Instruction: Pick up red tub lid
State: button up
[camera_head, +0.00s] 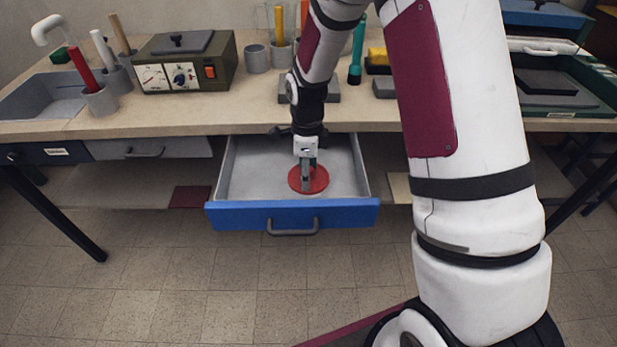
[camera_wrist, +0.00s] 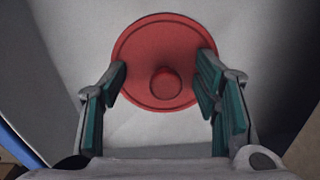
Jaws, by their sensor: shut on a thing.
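The red tub lid (camera_head: 320,181) is a round disc with a small knob in its middle. It is inside the open blue-fronted drawer (camera_head: 291,217), over the pale drawer floor. The lid also fills the upper middle of the wrist view (camera_wrist: 160,45), where its whole face and knob show. My gripper (camera_head: 307,180) points down into the drawer and is shut on the lid, with one finger at the left rim and one at the right. I cannot tell whether the lid touches the drawer floor.
The drawer walls stand around my gripper, under the workbench (camera_head: 180,120). A green meter box (camera_head: 188,65), grey cups (camera_head: 256,58) and tools stand on the bench. A shut grey drawer (camera_head: 150,148) is to the left. The floor in front is clear.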

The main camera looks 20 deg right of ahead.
jog(key=shift+s+f, duration=0.2)
jog(key=shift+s, duration=0.05)
